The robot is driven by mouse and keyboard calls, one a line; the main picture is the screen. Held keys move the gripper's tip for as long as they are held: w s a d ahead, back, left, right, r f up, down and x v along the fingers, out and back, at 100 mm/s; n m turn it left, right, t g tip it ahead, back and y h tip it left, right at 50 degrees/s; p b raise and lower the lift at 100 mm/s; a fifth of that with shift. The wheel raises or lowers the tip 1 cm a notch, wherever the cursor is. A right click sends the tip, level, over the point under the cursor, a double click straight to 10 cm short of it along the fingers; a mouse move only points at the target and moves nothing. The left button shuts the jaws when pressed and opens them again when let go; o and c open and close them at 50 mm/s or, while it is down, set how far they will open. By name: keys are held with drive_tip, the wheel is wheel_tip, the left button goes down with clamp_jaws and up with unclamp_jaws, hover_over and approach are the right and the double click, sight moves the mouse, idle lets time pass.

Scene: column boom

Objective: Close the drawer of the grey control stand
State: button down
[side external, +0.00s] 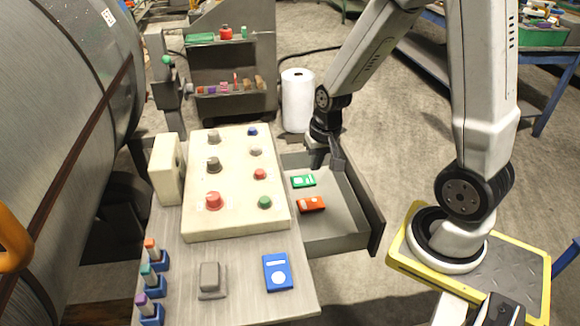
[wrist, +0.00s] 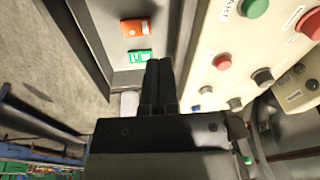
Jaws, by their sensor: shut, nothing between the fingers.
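The drawer (side external: 340,222) of the grey control stand (side external: 235,265) is pulled out to the right of the sloped button panel. Its dark front panel (side external: 362,195) stands away from the stand. A green item (side external: 303,181) and an orange item (side external: 312,204) lie inside; both also show in the wrist view, the green one (wrist: 140,56) just beyond my fingertips. My gripper (side external: 337,163) is shut and empty, at the drawer's far end, on the inner side of the front panel. The wrist view shows its fingers (wrist: 158,66) together. I cannot tell whether they touch the drawer.
The cream button panel (side external: 238,185) with knobs rises beside the drawer. A blue box (side external: 277,272) and a grey block (side external: 211,279) lie on the stand's top. A white roll (side external: 297,100) stands behind the drawer. Floor right of the drawer front is clear up to my yellow-edged base.

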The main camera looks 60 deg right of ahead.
drive_tip(key=s+d+f+m, duration=0.2)
drive_tip(key=d+f+m, duration=0.2)
drive_tip(key=d+m, duration=0.2)
drive_tip(key=s+d+f+m+y, duration=0.1)
drive_tip(key=s+d+f+m, duration=0.2)
drive_tip(key=d+f+m, duration=0.2)
drive_tip(key=s+d+f+m, duration=0.3)
drive_tip(key=d+m, duration=0.5)
drive_tip(key=d, duration=0.4)
drive_tip(key=shift+s+d+f+m+y, duration=0.15)
drive_tip(key=shift+s+f+m+y, duration=0.2)
drive_tip(key=shift+f, duration=0.55)
drive_tip(key=shift+w+f, duration=0.15)
drive_tip(key=x, duration=0.9)
drive_tip(key=shift+w+f, duration=0.25)
drive_tip(key=shift+f, duration=0.05)
